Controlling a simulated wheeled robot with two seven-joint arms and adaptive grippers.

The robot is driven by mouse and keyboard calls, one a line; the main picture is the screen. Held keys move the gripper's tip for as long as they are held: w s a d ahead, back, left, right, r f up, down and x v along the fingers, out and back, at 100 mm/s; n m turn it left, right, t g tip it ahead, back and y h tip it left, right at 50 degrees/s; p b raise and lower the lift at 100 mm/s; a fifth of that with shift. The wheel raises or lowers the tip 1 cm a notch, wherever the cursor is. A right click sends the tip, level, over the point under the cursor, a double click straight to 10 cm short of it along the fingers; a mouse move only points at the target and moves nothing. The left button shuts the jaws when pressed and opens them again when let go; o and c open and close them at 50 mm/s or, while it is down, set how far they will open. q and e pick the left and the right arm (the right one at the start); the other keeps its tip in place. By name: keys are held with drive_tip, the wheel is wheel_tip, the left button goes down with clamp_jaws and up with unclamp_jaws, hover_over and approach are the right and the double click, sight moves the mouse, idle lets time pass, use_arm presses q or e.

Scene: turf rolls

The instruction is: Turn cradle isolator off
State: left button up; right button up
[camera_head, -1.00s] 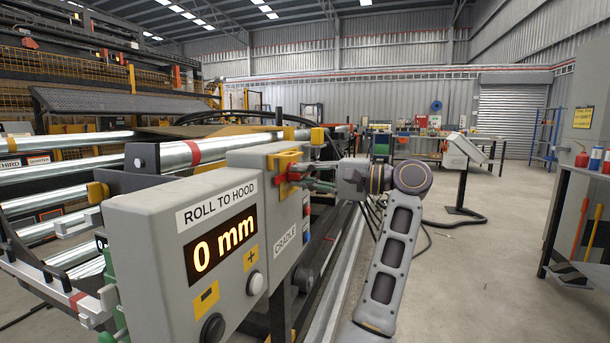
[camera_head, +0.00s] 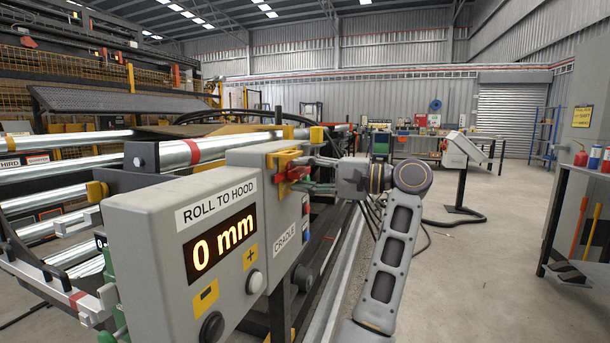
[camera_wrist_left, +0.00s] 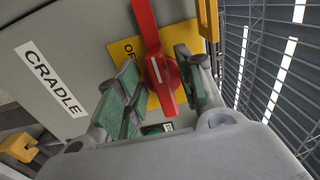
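The cradle isolator is a red handle (camera_wrist_left: 162,80) on a yellow plate (camera_wrist_left: 182,35), on the side of a grey box marked CRADLE (camera_head: 284,239). In the head view the red handle (camera_head: 290,172) is partly hidden by fingers. In the left wrist view a white line runs along the handle, and a partly covered label beginning "O" shows beside it. My left gripper (camera_head: 308,174) is at the handle, its green-padded fingers (camera_wrist_left: 160,95) spread on either side, with a visible gap on the left. My right gripper is not in view.
A grey box with the ROLL TO HOOD display (camera_head: 221,243) reading 0 mm stands in front of the cradle box. Long metal rollers (camera_head: 60,142) lie to the left. A yellow bar (camera_wrist_left: 208,18) stands close to the right finger. Open floor (camera_head: 480,270) lies to the right.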

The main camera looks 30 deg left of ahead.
use_arm(q)
drive_tip(key=v, duration=0.7)
drive_tip(key=shift+d, duration=0.25)
drive_tip(key=shift+d, duration=0.1)
idle(0.5)
